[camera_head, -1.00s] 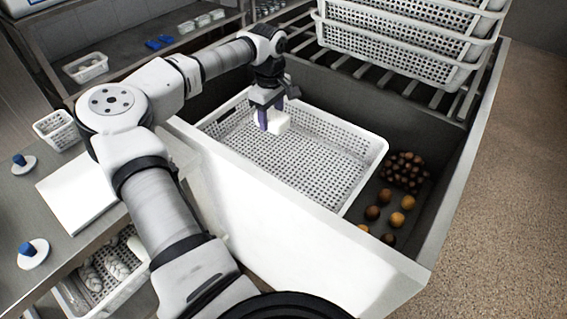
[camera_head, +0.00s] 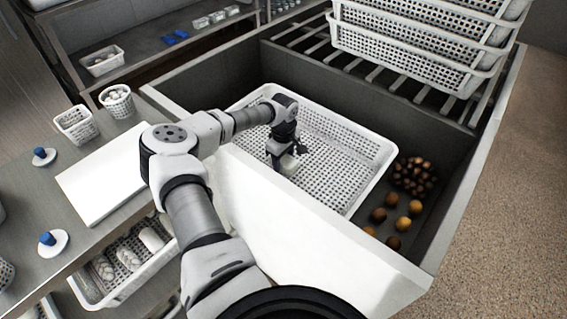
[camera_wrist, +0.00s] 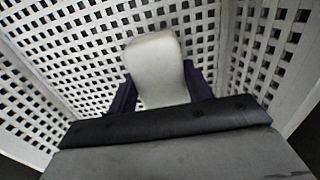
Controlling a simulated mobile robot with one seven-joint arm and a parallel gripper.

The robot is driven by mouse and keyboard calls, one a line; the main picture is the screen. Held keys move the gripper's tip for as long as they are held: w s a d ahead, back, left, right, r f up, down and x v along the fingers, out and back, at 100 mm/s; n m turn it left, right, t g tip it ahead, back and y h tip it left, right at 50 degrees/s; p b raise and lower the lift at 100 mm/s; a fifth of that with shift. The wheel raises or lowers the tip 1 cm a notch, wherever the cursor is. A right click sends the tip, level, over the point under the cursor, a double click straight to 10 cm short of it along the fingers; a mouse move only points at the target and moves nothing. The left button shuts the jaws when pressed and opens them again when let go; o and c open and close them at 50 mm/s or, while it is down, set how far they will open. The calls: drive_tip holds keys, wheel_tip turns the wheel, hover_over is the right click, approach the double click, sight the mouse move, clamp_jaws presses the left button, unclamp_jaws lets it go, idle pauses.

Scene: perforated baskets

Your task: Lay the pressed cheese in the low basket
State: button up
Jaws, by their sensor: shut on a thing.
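The pressed cheese is a pale off-white block (camera_wrist: 157,68) between the two dark fingers of my gripper (camera_wrist: 160,95) in the wrist view. In the head view the cheese (camera_head: 288,164) shows only in part below my gripper (camera_head: 283,162). My gripper is shut on it. Both are inside the low white perforated basket (camera_head: 372,172), near its left side. The basket's perforated floor and walls surround the cheese in the wrist view. I cannot tell whether the cheese touches the basket floor.
The basket sits in a deep sink-like trough (camera_head: 458,165). Brown and yellow balls (camera_head: 415,207) lie to its right. Stacked white baskets (camera_head: 420,45) stand on a slatted rack behind. A steel counter at left holds a white board (camera_head: 105,180) and small baskets (camera_head: 75,125).

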sight(284, 158)
drive_tip(key=shift+f, duration=1.2)
drive_tip(key=shift+f, duration=0.2)
drive_tip(key=o, duration=1.1)
drive_tip(key=shift+r, duration=0.15)
wheel_tip(284, 158, up, 12)
drive_tip(key=shift+r+b, duration=0.1)
drive_tip(key=shift+b, duration=0.8)
